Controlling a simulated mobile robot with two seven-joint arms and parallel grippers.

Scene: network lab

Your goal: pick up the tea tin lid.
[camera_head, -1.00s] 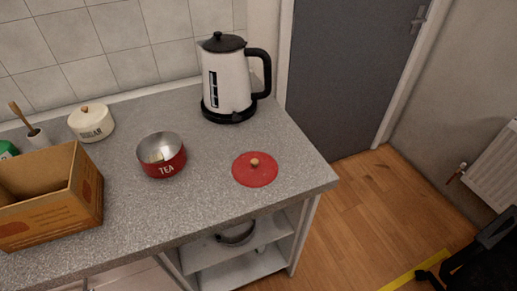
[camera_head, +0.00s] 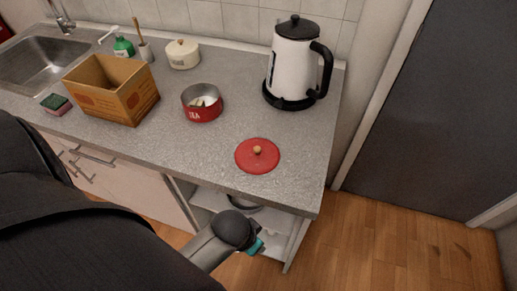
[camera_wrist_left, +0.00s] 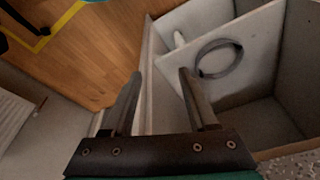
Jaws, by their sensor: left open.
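The red tea tin lid (camera_head: 257,156), round and flat with a small wooden knob, lies on the grey worktop near its front right corner. The open red tea tin (camera_head: 202,103) stands behind it to the left, with something pale inside. My left arm comes in from the lower left in the head view, its wrist in front of the worktop edge and below the lid. In the left wrist view my left gripper (camera_wrist_left: 161,73) is open and empty, facing the shelves and floor. The lid is not in that view. My right gripper is not in view.
The kettle (camera_head: 294,62) stands behind the lid to the right. A cardboard box (camera_head: 118,92), a cream sugar tin (camera_head: 183,54) and the sink (camera_head: 40,62) are further left. Open shelves (camera_wrist_left: 213,48) are under the worktop. The worktop around the lid is clear.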

